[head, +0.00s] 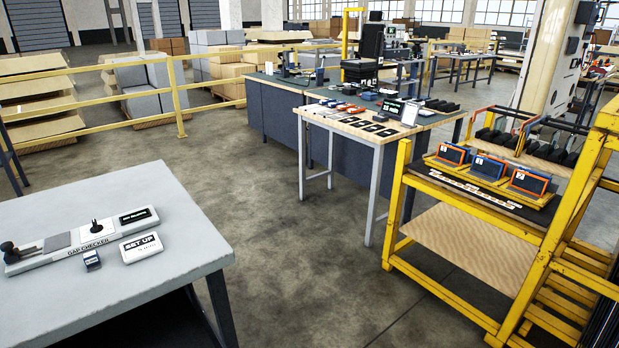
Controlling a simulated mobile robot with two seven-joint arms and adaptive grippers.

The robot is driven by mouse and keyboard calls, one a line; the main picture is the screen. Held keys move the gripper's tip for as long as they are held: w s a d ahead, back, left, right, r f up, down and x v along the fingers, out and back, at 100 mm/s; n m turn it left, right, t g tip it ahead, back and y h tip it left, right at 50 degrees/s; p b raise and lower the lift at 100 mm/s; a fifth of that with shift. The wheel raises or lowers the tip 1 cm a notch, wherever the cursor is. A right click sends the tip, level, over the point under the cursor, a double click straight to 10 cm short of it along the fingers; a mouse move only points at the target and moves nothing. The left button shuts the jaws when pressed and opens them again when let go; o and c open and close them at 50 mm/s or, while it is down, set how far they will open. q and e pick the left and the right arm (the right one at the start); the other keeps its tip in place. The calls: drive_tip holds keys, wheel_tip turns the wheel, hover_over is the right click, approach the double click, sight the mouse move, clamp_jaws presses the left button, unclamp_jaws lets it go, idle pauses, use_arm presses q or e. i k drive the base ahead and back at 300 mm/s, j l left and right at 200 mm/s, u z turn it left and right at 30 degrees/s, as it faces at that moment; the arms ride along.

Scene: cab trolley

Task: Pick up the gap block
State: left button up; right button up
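A small dark block with a light label (91,260), which I take to be the gap block, rests on the grey table (180,262) at the lower left. It sits just in front of the long light-grey gap checker (93,243). The checker carries a small black knob post, a grey pad, a dark clamp at its left end and a black label plate at its right. A white "SET UP" sign (141,247) lies to the right of the block, a small gap apart. Neither of my grippers is in view.
A yellow trolley (459,204) with several orange-framed devices stands at the right. A wood-topped table (352,128) with small parts stands beyond the open floor (290,240). A yellow railing (177,95) runs behind, at the left.

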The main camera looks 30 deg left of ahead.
sight(92, 259)
drive_tip(key=i+l+u, duration=0.1)
drive_tip(key=i, duration=0.3)
drive_tip(key=i+l+u, duration=0.1)
drive_tip(key=i, duration=0.3)
drive_tip(key=i+l+u, duration=0.15)
drive_tip(key=i, duration=0.3)
drive_tip(key=i+l+u, duration=0.1)
drive_tip(key=i+l, duration=0.15)
drive_tip(key=i+u, duration=0.3)
drive_tip(key=u, duration=0.2)
drive_tip(key=i+u, duration=0.25)
drive_tip(key=u, duration=0.25)
drive_tip(key=i+l+u, duration=0.2)
drive_tip(key=u, duration=0.25)
drive_tip(key=i+l+u, duration=0.25)
drive_tip(key=u, duration=0.25)
drive_tip(key=i+l+u, duration=0.15)
drive_tip(key=u, duration=0.35)
drive_tip(key=i+l+u, duration=0.2)
drive_tip(key=u, duration=0.3)
drive_tip(key=i+l+u, duration=0.1)
drive_tip(key=l+u, duration=0.15)
drive_tip(key=u, duration=0.2)
drive_tip(key=i+l+u, duration=0.1)
drive_tip(key=l+u, duration=0.15)
drive_tip(key=u, duration=0.25)
